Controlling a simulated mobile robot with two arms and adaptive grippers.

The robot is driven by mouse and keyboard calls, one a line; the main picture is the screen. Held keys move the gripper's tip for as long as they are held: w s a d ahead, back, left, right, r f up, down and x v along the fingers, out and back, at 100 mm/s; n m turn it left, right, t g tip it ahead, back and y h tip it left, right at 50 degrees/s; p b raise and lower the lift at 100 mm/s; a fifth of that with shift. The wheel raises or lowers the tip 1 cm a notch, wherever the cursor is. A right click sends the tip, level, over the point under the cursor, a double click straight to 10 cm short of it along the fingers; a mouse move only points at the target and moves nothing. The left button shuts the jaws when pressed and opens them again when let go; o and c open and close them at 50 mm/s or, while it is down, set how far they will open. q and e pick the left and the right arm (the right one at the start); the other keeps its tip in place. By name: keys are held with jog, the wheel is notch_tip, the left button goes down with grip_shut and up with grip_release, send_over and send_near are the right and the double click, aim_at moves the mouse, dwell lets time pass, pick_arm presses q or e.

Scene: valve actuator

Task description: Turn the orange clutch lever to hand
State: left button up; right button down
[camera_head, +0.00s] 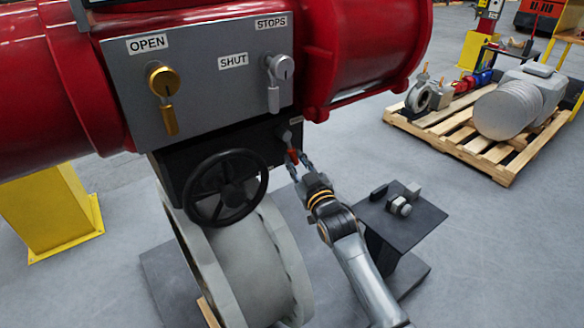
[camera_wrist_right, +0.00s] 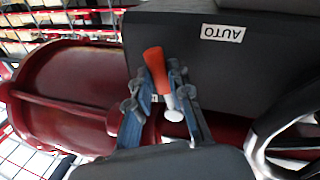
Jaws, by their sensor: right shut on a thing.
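The orange clutch lever (camera_wrist_right: 156,72) shows in the right wrist view between the two fingers of my right gripper (camera_wrist_right: 162,105). In the head view the lever (camera_head: 293,155) is a small orange-red piece below the dark box's right end. My right gripper (camera_head: 298,163) reaches up to it from below right and is shut on it. Its fingers cover part of the lever. An AUTO label (camera_wrist_right: 223,33), upside down in the wrist view, is on the dark box (camera_wrist_right: 200,70) beside the lever. My left gripper is not in view.
A black handwheel (camera_head: 226,188) stands left of the lever. Above are a grey panel with a brass OPEN lever (camera_head: 164,100) and a silver STOPS lever (camera_head: 275,85), between red cylinders (camera_head: 365,45). A dark stand (camera_head: 400,220) is at right, near my right arm.

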jog(key=n, duration=0.1)
jog(key=w+d+n+b, duration=0.1)
jog(key=n, duration=0.1)
jog(key=shift+d+r+t+y, duration=0.15)
jog(key=shift+d+t+y, duration=0.1)
jog(key=shift+t+y, duration=0.05)
jog(key=n, duration=0.1)
jog(key=w+d+r+n+b, duration=0.1)
jog(key=n, duration=0.1)
jog(key=shift+y, duration=0.4)
jog(key=shift+w+d+r+n+y+b, duration=0.1)
jog(key=shift+d+r+n+y+b, duration=0.15)
jog(key=shift+n, duration=0.5)
jog(key=shift+w+d+r+n+y+b, duration=0.2)
jog(key=shift+r+n+y, duration=0.1)
jog(key=shift+n, duration=0.5)
jog(key=shift+w+d+r+n+y+b, duration=0.1)
jog(key=shift+d+r+n+y+b, duration=0.15)
jog(key=shift+n, duration=0.5)
jog(key=shift+a+r, duration=0.1)
jog(key=c, duration=1.2)
grip_release()
jog(key=shift+s, duration=0.1)
